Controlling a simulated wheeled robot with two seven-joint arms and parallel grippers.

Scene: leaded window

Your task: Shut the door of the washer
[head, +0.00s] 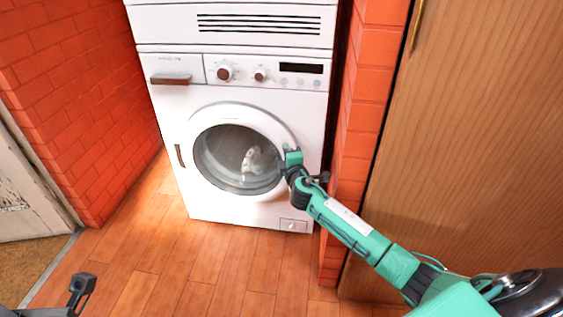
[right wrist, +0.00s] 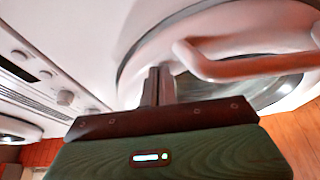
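The white washer (head: 312,120) stands in a brick alcove. Its round door (head: 215,112), with a white ring and dark glass, faces me and lies at or close to the washer front; I cannot tell whether it is fully shut. Pale laundry (head: 252,160) shows through the glass. My right gripper (head: 291,158) is at the door's right edge. In the right wrist view its fingers (right wrist: 158,86) are together in front of the door rim, beside the curved white handle (right wrist: 245,66) and not around it. My left gripper (head: 82,284) is low at the left, away from the washer; its fingers are unclear.
Red brick walls (head: 60,90) flank the washer. A wooden cabinet door (head: 480,130) stands at the right, behind my right arm. A worn white door (head: 25,195) is at the left. The wooden floor (head: 190,260) before the washer is clear.

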